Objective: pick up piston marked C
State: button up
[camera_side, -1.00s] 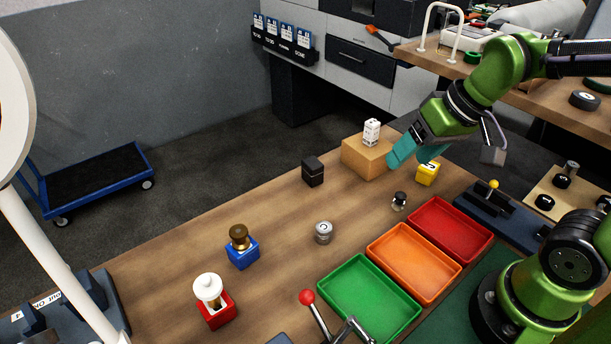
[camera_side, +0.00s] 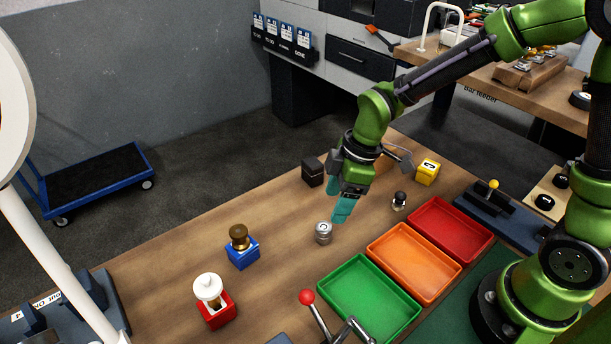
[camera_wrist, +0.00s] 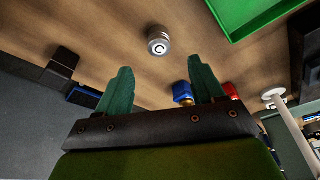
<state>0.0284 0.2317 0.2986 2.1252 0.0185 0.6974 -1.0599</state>
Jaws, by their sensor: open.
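The piston marked C (camera_side: 323,233) is a short grey metal cylinder standing upright on the wooden table (camera_side: 285,285), its letter on top. It also shows in the wrist view (camera_wrist: 158,41), beyond the fingertips and between their lines. My gripper (camera_side: 341,213) has teal fingers and is just up and to the right of the piston in the side view, above the table. In the wrist view my gripper (camera_wrist: 162,78) has its two fingers wide apart with nothing between them.
Green (camera_side: 368,300), orange (camera_side: 413,261) and red (camera_side: 450,230) trays lie right of the piston. A blue block (camera_side: 242,254) and a red block (camera_side: 216,312) with parts on top stand left. A black block (camera_side: 313,172), a yellow block (camera_side: 427,172) and a small dark-topped part (camera_side: 399,201) stand nearby.

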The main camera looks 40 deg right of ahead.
aim_at(325, 226)
jog(key=x, duration=0.9)
jog(key=shift+f, duration=0.2)
jog(key=shift+c, duration=0.2)
jog(key=c, duration=1.1)
